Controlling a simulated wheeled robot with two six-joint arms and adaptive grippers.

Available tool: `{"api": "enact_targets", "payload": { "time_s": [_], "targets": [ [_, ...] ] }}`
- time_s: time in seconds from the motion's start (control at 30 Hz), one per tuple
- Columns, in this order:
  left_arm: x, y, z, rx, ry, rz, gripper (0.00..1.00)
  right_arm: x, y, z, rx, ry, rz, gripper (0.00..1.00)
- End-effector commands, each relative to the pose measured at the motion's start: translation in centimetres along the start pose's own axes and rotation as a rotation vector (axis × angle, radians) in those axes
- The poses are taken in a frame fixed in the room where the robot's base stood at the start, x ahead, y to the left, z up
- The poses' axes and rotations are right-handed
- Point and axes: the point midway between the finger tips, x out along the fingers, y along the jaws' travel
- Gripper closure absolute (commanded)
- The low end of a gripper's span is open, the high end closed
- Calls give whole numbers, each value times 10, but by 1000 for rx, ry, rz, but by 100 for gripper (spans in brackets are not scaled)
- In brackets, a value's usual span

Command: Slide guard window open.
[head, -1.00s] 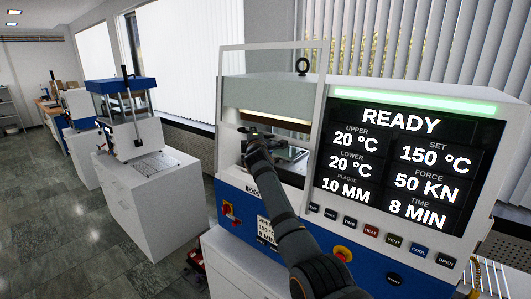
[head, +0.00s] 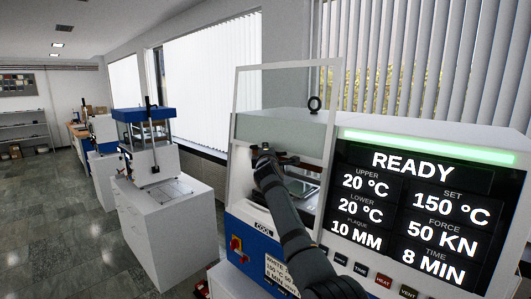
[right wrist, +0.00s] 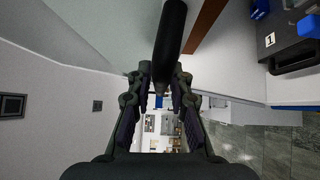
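The guard window (head: 236,90) is a clear pane in a thin white frame on the front of the nearest press. Its frame stands well above the press top. A dark bar handle (head: 310,167) crosses the front of the press. My right gripper (head: 264,158) is at the left part of this handle, and the arm hides part of the opening. In the right wrist view the black handle (right wrist: 171,35) runs down between the fingertips, and the fingers (right wrist: 161,82) appear closed on it. My left gripper is in neither view.
The press panel (head: 415,215) reads READY and 20 °C for both platens. A plate (head: 302,188) shows inside the press. Another blue-topped press (head: 140,115) stands on a white cabinet at the left. The floor (head: 100,255) at the left is clear.

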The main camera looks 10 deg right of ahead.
Motion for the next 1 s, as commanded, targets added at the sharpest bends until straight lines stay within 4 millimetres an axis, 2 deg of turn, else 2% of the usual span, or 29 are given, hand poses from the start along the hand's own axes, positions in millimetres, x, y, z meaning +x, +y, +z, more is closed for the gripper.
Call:
{"api": "enact_targets", "payload": {
  "time_s": [0.1,0.47,1.0],
  "targets": [
    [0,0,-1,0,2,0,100,0,0,0,0,0,-1,64],
    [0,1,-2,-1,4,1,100,-4,-1,-1,2,0,-1,64],
    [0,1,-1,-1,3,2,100,-70,-2,-1,2,1,-1,64]
  ]
}}
